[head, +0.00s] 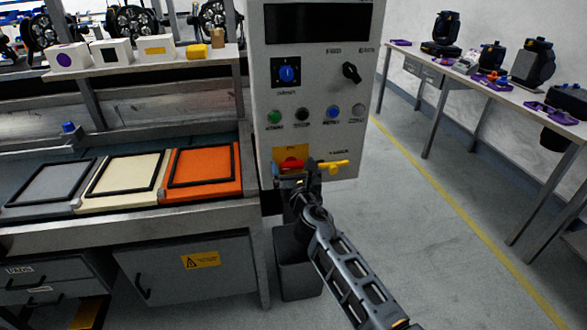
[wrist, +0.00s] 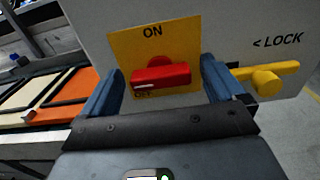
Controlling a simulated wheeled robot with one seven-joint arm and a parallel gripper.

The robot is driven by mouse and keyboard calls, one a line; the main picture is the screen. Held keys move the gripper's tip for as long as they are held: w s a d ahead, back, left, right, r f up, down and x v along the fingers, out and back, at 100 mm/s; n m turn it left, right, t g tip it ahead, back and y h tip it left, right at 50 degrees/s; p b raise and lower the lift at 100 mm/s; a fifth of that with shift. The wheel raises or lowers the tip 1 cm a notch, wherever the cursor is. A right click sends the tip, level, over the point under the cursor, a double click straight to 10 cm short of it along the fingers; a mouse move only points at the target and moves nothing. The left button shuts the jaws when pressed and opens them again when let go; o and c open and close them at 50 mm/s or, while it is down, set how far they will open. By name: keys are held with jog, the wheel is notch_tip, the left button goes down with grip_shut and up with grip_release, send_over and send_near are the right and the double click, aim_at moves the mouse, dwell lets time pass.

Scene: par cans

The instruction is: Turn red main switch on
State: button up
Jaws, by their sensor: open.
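The red main switch (head: 291,165) sits on a yellow plate low on the grey control panel. In the wrist view its red handle (wrist: 161,77) lies roughly level, with ON printed above and a partly hidden OFF below. My gripper (head: 300,180) is in front of the switch. In the wrist view my gripper (wrist: 160,85) is open, with one blue finger on each side of the red handle and visible gaps to it. A yellow lock lever (wrist: 266,79) lies level just right of the right finger; the head view shows it too (head: 335,166).
Above the switch, the panel has a row of buttons (head: 303,116), a black knob (head: 351,72) and a blue selector (head: 288,73). A bench with framed coloured panels (head: 205,165) stands left. A grey bin (head: 298,275) stands below. Open floor lies right.

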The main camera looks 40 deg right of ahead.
jog(key=shift+c, duration=0.3)
jog(key=c, duration=1)
jog(key=shift+m, duration=0.4)
jog(key=m+b, duration=0.1)
jog(key=m, duration=0.2)
jog(key=shift+f+m, duration=0.1)
jog(key=shift+m, duration=0.2)
jog(key=m+b, duration=0.2)
jog(key=m, duration=0.2)
jog(key=shift+s+d+f+m, duration=0.1)
jog(key=shift+m, duration=0.2)
jog(key=m+b, duration=0.2)
jog(key=m, duration=0.2)
jog(key=shift+f+m, duration=0.1)
jog(key=shift+m, duration=0.2)
jog(key=shift+m+b, duration=1.15)
jog(key=shift+m, duration=0.95)
